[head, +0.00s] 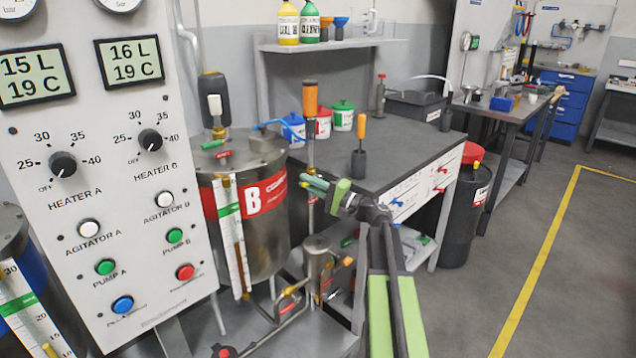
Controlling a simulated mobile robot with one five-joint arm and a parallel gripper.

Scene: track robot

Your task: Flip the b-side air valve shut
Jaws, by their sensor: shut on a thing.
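Tank B (262,225) is a steel vessel with a red band and a white B, left of my gripper. A small red tag that seems to read AIR (222,155) sits by its lid, with a short green lever (214,144) just above. My gripper (318,185) is at the tank's right side, by an upright pipe with an orange top (310,98). It is shut on a small green handle-like piece, mostly hidden by the fingers. I cannot tell whether this piece is the b-side air valve's handle.
A control panel (105,245) with knobs and buttons fills the left. Behind my gripper is a dark-topped bench (400,155) with tubs and an orange-handled tool (360,130). A black bin (465,215) stands at its right. The floor (465,300) at right is clear.

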